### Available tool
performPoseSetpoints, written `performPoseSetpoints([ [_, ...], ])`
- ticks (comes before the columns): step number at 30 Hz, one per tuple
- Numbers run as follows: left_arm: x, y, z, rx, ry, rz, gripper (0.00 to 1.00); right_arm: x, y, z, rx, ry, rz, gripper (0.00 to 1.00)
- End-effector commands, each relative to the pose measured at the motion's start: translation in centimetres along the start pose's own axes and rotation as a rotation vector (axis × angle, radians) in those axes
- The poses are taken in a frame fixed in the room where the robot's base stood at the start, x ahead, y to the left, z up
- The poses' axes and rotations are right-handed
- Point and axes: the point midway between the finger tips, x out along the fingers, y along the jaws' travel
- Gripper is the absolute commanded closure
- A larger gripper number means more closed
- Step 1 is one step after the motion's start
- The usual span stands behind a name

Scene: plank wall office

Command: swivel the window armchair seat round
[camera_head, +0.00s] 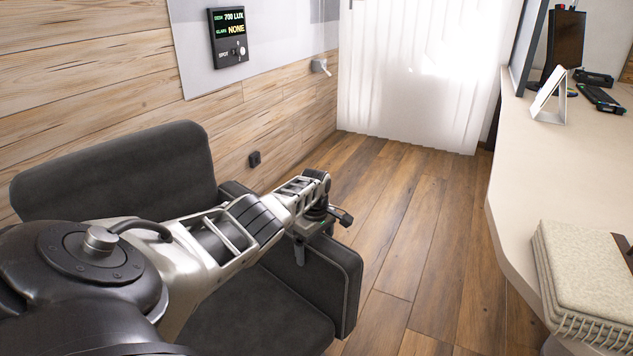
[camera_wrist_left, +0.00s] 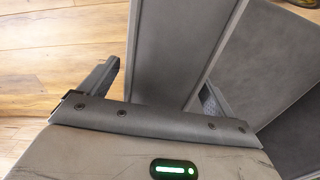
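The dark grey armchair (camera_head: 120,165) stands at the left by the plank wall, its backrest to the wall and its seat (camera_head: 250,320) partly hidden under my left arm. My left gripper (camera_head: 318,225) is at the top of the chair's right-hand armrest (camera_head: 340,275). In the left wrist view the armrest (camera_wrist_left: 170,50) lies between the two spread fingers (camera_wrist_left: 160,90). A gap shows between the left finger and the armrest; I cannot tell whether the right finger touches it. My right gripper is not in view.
Wood floor (camera_head: 425,230) lies clear between chair and desk. A white curtain (camera_head: 420,75) hangs at the back. A wall panel (camera_head: 229,38) reads 700 LUX and NONE.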

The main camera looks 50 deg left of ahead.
Motion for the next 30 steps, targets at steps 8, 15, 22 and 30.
performPoseSetpoints([
  [8,-0.1,0.0,0.1,0.003,-0.002,-0.003,0.11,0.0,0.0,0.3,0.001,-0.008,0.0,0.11],
  [15,-3.6,-0.1,0.0,0.004,-0.001,-0.002,0.11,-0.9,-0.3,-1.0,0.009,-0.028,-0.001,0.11],
  [22,-9.1,0.0,0.0,0.003,0.0,0.001,0.11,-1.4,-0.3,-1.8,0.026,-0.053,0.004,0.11],
  [30,-14.2,0.0,0.0,0.001,0.001,0.0,0.11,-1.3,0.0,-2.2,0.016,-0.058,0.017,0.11],
])
